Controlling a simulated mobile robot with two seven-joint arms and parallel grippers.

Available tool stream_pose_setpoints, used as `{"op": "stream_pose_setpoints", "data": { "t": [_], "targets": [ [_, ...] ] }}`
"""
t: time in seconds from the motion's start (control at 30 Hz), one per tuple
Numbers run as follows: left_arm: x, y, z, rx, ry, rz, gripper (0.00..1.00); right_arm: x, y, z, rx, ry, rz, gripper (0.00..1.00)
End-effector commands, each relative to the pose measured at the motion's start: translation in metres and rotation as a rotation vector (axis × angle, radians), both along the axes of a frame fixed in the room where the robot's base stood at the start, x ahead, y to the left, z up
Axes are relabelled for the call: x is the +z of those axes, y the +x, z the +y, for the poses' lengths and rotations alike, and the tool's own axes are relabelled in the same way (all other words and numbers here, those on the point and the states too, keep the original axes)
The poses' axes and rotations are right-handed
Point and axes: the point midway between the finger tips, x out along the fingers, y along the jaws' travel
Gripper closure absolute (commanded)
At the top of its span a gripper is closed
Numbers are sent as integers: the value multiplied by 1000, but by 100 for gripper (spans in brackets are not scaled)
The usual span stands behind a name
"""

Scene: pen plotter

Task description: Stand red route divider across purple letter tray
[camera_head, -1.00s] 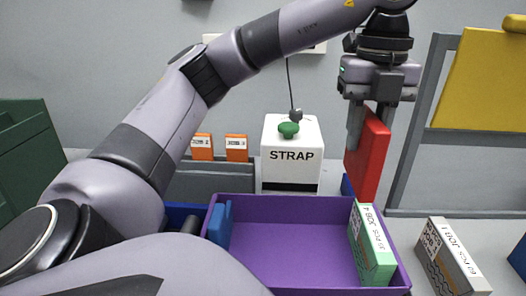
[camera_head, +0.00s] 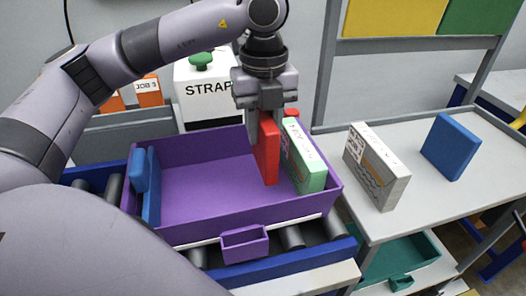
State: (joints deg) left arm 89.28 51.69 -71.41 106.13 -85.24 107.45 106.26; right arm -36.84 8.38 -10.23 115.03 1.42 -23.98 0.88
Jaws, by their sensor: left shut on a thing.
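My left gripper (camera_head: 262,122) points down and is shut on the top of the red route divider (camera_head: 268,155). The divider is upright, its lower end inside the outline of the purple letter tray (camera_head: 195,190), toward its right side. I cannot tell whether it touches the tray floor. A mint-green job pack (camera_head: 304,160) stands in the tray just right of the divider, with a narrow gap. Blue upright pieces (camera_head: 149,185) are at the tray's left end. The middle of the tray is empty. My right gripper is not in view.
The tray rests on a roller conveyor (camera_head: 292,237). A white STRAP box (camera_head: 205,100) with a green knob stands behind it. A grey pack (camera_head: 376,165) and a blue block (camera_head: 451,147) stand on the right table. A small red thing (camera_head: 292,113) shows behind the green pack.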

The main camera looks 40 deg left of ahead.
Motion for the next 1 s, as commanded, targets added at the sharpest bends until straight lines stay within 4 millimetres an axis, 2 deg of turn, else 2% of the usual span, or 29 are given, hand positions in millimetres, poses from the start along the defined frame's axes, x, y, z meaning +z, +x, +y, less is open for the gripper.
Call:
{"op": "stream_pose_setpoints", "data": {
  "t": [0.23,0.47,0.87,0.9,0.93,1.0],
  "targets": [
    [-19,0,1,1,1,2,100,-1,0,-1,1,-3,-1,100],
    [-51,0,0,1,1,1,100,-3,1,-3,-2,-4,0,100],
    [-57,0,0,1,0,-1,100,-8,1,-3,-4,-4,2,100],
    [-55,0,0,1,0,-1,57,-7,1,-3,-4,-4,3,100],
    [-55,0,0,1,0,-1,48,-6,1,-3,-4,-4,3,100],
    [-55,0,0,1,0,-1,45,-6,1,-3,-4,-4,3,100]
  ]
}}
